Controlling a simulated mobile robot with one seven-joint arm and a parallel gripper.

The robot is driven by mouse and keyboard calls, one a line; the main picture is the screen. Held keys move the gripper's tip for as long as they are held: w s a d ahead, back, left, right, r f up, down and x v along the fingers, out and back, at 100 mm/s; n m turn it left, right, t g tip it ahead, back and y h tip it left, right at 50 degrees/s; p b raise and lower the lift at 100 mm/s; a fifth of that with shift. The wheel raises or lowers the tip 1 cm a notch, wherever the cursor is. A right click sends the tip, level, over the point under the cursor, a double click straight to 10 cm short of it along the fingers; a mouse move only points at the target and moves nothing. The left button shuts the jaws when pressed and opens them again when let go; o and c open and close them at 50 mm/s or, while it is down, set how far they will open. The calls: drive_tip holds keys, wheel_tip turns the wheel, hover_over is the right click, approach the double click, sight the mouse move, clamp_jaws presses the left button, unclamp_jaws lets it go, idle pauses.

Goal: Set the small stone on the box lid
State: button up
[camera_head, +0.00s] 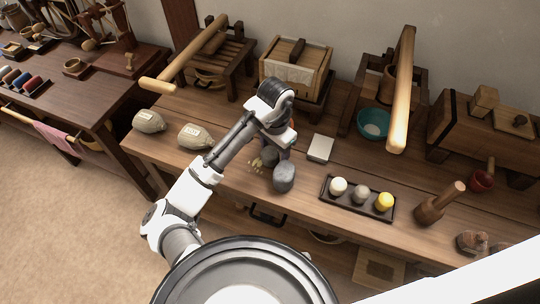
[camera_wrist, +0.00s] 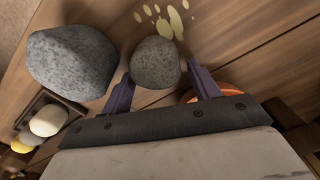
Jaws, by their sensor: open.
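The small stone (camera_wrist: 156,62), grey, speckled and rounded, lies on the wooden bench. In the wrist view it sits between the two spread fingers of my gripper (camera_wrist: 160,73), which is open; I cannot tell whether either finger touches it. In the head view the small stone (camera_head: 269,157) shows just below my wrist, and the fingers are mostly hidden. A larger grey stone (camera_head: 284,178) stands close beside it, also in the wrist view (camera_wrist: 70,62). A flat pale square piece (camera_head: 320,148) lies to the right; I cannot tell whether it is the box lid. A wooden box (camera_head: 296,72) with a light top stands behind.
Scattered yellowish flakes (camera_wrist: 165,20) lie by the small stone. An orange rim (camera_wrist: 222,88) shows behind one finger. A dark tray (camera_head: 357,201) with three balls is right, two sacks (camera_head: 194,136) left, a teal bowl (camera_head: 373,123) behind. Bench around the pale square is clear.

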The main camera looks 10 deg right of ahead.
drive_tip(key=c, duration=1)
drive_tip(key=shift+d+r+p, duration=0.2)
drive_tip(key=shift+r+p, duration=0.5)
drive_tip(key=shift+r, duration=9.35)
drive_tip(key=shift+c, duration=0.2)
